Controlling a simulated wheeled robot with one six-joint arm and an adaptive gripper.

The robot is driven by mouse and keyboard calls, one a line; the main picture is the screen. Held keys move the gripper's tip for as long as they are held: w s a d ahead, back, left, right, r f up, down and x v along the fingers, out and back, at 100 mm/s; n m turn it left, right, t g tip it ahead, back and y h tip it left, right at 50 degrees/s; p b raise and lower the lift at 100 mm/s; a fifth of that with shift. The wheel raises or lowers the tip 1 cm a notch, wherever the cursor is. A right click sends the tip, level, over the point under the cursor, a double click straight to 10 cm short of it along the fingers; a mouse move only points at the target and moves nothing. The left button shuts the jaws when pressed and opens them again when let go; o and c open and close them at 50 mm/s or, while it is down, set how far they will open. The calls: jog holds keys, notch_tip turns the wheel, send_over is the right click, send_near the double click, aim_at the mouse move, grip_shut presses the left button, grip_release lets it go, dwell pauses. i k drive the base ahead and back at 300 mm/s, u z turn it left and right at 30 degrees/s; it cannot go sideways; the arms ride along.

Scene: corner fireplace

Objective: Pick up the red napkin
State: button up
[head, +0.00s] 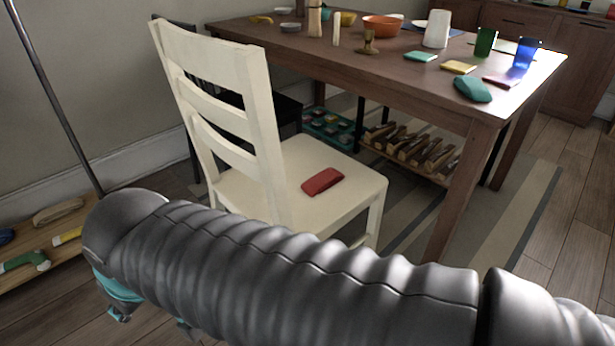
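A red folded item (322,181) that looks like a napkin lies flat on the seat of the cream wooden chair (262,192). It is near the middle of the seat and nothing covers it. A second, smaller dark red flat item (499,82) lies on the brown table near its right end; I cannot tell whether it is also a napkin. My arm crosses the bottom of the head view, in front of the chair's lower part.
The brown table (340,62) holds several items, including an orange bowl (383,27), a green cup (485,42) and a blue cup (525,54). A low wooden shelf (50,255) stands at left. Floor is clear at right.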

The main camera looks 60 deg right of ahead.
aim_at(329, 177)
jog(key=u, duration=0.05)
jog(key=i, duration=2.6)
jog(key=z, duration=4)
jog(key=i, duration=0.5)
jog(key=z, duration=0.1)
